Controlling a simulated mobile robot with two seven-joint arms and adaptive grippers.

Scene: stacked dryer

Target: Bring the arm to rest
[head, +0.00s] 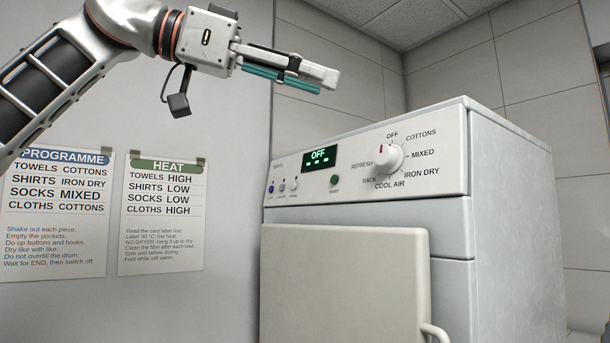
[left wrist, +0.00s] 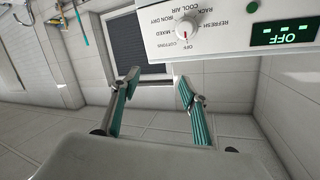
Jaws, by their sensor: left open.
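My left gripper (head: 328,84) is raised in the air at the upper middle of the head view, above the dryer's control panel and apart from it. In the left wrist view its two teal-padded fingers (left wrist: 158,80) are spread with nothing between them. The white dryer (head: 520,210) stands at the right of the head view. Its display (head: 320,157) reads OFF. Its white programme knob (head: 388,158) has a red mark pointing up and a little left, near OFF; the knob also shows upside down in the left wrist view (left wrist: 187,29). My right gripper is not in view.
The dryer's pale door (head: 345,285) is at the front, with a handle (head: 435,333) at its right edge. A green button (head: 335,180) and several small buttons sit on the panel. PROGRAMME (head: 55,220) and HEAT (head: 162,215) sheets hang on the left wall. The air around the gripper is clear.

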